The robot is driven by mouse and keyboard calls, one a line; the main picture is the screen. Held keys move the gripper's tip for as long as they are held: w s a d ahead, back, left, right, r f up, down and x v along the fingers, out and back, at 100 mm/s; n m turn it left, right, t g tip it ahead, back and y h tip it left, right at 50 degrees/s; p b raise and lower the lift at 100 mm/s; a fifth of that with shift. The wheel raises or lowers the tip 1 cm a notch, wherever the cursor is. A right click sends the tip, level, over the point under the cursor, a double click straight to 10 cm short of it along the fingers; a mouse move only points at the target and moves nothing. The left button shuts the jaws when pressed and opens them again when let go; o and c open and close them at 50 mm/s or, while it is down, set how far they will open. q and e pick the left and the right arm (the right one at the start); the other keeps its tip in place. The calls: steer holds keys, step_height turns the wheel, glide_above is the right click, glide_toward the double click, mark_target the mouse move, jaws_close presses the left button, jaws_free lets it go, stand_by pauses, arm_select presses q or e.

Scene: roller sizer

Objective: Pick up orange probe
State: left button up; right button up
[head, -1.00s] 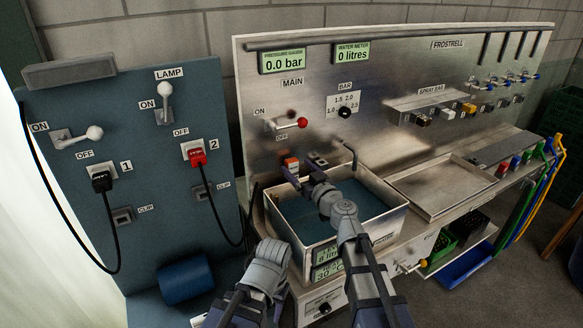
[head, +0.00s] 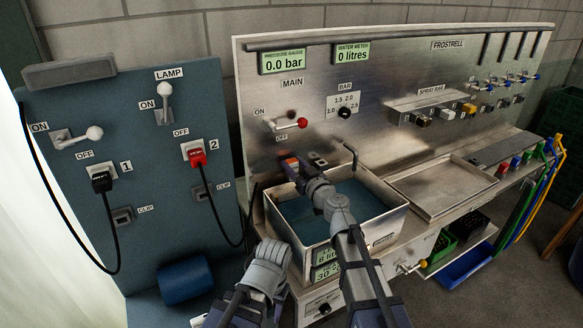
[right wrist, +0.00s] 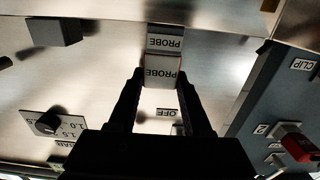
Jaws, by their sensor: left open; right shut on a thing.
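The orange probe (head: 288,161) is near the panel above the back left corner of the sink, mostly hidden behind my right gripper in the head view. In the right wrist view its face labelled PROBE (right wrist: 161,72) sits between the two fingertips. My right gripper (head: 297,170) is shut on it, and its dark fingers (right wrist: 161,76) show on either side. A second PROBE label (right wrist: 164,44) appears just beyond it. My left gripper (head: 268,258) is low in the head view, in front of the sink and away from the probe; its fingers cannot be made out clearly.
The water-filled sink (head: 392,222) lies under my right arm. A steel tray (head: 440,190) stands to its right. The blue lamp panel (head: 75,220) with hanging cables is at the left. A red-knobbed main lever (head: 303,123) is above the probe.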

jaws_close()
arm_select(q)
steer(key=shift+r, duration=0.2)
arm_select(e)
steer(key=shift+r, duration=0.25)
